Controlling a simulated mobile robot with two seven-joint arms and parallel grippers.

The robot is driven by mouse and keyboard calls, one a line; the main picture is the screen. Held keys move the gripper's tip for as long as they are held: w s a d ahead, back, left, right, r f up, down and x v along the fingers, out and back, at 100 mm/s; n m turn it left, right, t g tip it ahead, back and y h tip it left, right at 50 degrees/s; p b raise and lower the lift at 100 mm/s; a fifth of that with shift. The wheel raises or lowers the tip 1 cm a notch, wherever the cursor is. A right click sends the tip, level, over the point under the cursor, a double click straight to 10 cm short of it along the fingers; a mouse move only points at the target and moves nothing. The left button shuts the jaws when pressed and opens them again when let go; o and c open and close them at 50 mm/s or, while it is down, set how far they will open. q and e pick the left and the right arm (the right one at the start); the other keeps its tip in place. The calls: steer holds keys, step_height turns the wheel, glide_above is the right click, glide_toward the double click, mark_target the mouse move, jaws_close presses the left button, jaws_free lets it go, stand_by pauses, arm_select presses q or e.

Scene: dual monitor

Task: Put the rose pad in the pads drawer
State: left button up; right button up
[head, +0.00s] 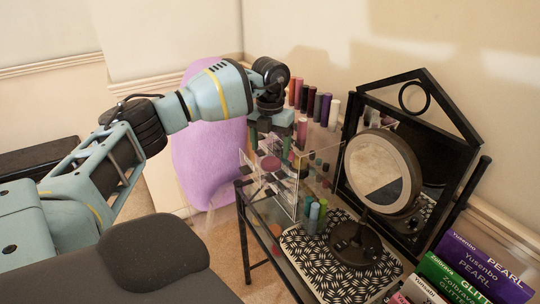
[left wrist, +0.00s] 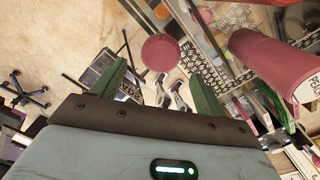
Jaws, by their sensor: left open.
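The rose pad (left wrist: 160,52), a flat round disc, shows in the left wrist view just beyond and between my left fingertips. In the head view, a rose disc (head: 268,163), which looks like the same pad, shows below my left gripper (head: 269,144) by the clear organizer. My left gripper (left wrist: 158,72) is open, its green fingers apart on either side of the pad. I cannot tell whether they touch it. The clear organizer (head: 285,197) has transparent walls, and I cannot make out which part is the pads drawer. My right gripper is out of view.
Several coloured tubes (head: 318,104) stand behind the organizer. A round mirror (head: 382,172) stands on the patterned mat (head: 318,262) to the right, near small bottles (head: 313,218).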

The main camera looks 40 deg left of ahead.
mark_target(270, 162)
arm_select(q)
step_height(270, 162, up, 8)
stand_by(0.5)
